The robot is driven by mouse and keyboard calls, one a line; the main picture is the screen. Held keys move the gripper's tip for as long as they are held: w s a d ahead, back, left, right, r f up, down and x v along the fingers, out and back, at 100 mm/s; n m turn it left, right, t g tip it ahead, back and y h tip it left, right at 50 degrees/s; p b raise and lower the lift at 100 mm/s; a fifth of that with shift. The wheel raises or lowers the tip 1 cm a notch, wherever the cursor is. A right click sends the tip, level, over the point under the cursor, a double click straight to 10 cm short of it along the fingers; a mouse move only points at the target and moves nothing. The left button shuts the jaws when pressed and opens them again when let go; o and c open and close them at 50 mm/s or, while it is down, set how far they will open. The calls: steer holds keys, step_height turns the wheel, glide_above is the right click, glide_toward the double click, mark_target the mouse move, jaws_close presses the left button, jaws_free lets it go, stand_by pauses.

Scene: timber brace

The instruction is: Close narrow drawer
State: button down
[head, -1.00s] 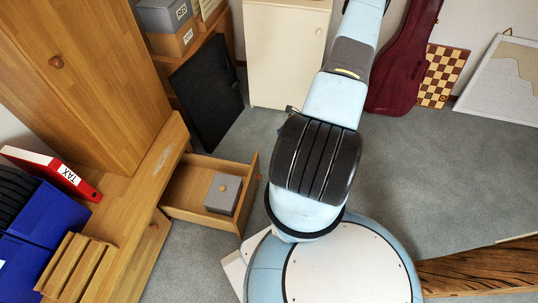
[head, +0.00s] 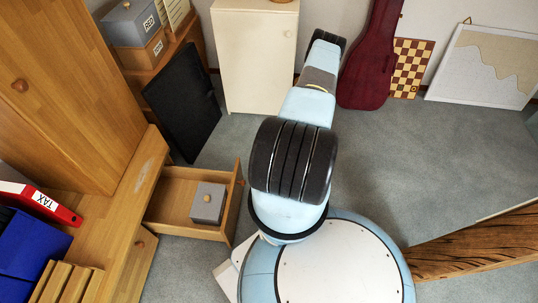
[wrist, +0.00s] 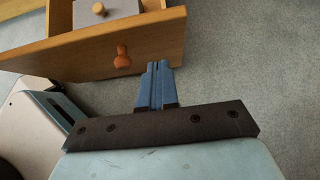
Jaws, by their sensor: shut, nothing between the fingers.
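The narrow wooden drawer (head: 233,205) sticks out open from the low wooden unit at left in the head view. A grey box with a round knob (head: 208,202) lies inside it. In the wrist view the drawer front (wrist: 158,42) spans the top, with its orange-brown knob (wrist: 122,57). My gripper (wrist: 157,66) has its blue fingers together and empty. The fingertips are at the drawer front's lower edge in the picture, right of the knob; I cannot tell whether they touch it. In the head view my arm hides the gripper.
A second drawer front with a knob (head: 141,245) sits below. A black panel (head: 183,100) leans behind the drawer. A white cabinet (head: 254,60) and a red instrument case (head: 370,55) stand at the back. A timber beam (head: 480,243) lies at right. Grey carpet (head: 400,150) is clear between.

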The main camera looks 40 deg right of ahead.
mark_target(239, 166)
steer(key=shift+w+a+f, duration=0.35)
steer(key=shift+w+a, duration=0.35)
steer(key=shift+w, duration=0.05)
steer(key=shift+w+a+f, duration=0.4)
steer(key=shift+w+a, duration=0.3)
steer(key=shift+a, duration=0.05)
steer(key=shift+w+a+f, duration=0.35)
steer(key=shift+w+a, duration=0.35)
steer(key=shift+w, duration=0.05)
